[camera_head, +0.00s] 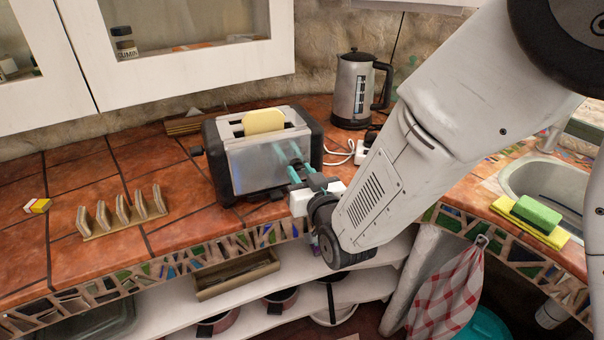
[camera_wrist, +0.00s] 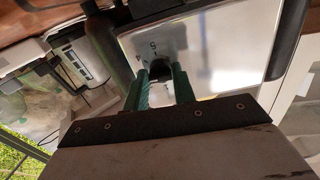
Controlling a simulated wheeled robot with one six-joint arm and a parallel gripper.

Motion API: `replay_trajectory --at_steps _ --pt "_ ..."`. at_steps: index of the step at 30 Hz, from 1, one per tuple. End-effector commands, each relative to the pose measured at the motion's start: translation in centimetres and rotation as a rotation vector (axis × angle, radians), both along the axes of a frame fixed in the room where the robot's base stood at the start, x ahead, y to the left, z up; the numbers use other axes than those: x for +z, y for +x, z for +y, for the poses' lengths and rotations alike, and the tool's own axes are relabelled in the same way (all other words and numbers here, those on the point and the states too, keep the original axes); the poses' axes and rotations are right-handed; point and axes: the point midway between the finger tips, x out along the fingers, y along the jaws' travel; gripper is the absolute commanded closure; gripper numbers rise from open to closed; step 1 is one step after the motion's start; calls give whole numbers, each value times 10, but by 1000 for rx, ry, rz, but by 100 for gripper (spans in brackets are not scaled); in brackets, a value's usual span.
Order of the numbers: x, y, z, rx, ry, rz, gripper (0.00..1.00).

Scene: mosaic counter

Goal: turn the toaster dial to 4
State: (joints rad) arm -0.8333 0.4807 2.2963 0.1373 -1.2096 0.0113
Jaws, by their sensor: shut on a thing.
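The toaster (camera_head: 252,162) is silver with black ends and stands upright on the tiled counter. A slice of bread (camera_head: 264,121) sticks out of its top slot. My gripper (camera_head: 288,160) is at the right part of the toaster's front panel, and its teal fingers reach the panel. In the wrist view, the fingers (camera_wrist: 160,74) are shut on the dark dial (camera_wrist: 160,62), one on each side. Small marks show on the metal above the dial. I cannot read clearly which number the dial points to, and the fingers hide part of it.
A kettle (camera_head: 355,90) stands behind to the right, with a white cable beside it. A green sponge (camera_head: 536,213) lies by the sink (camera_head: 550,180). The left counter is mostly clear.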

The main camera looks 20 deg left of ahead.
Motion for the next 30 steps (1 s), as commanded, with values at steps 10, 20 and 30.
replay_trajectory --at_steps 10,20,30 --pt "0 -1 0 -1 246 211 97" --pt "0 -1 1 -2 437 373 97" --pt "0 -1 1 -2 536 457 97"
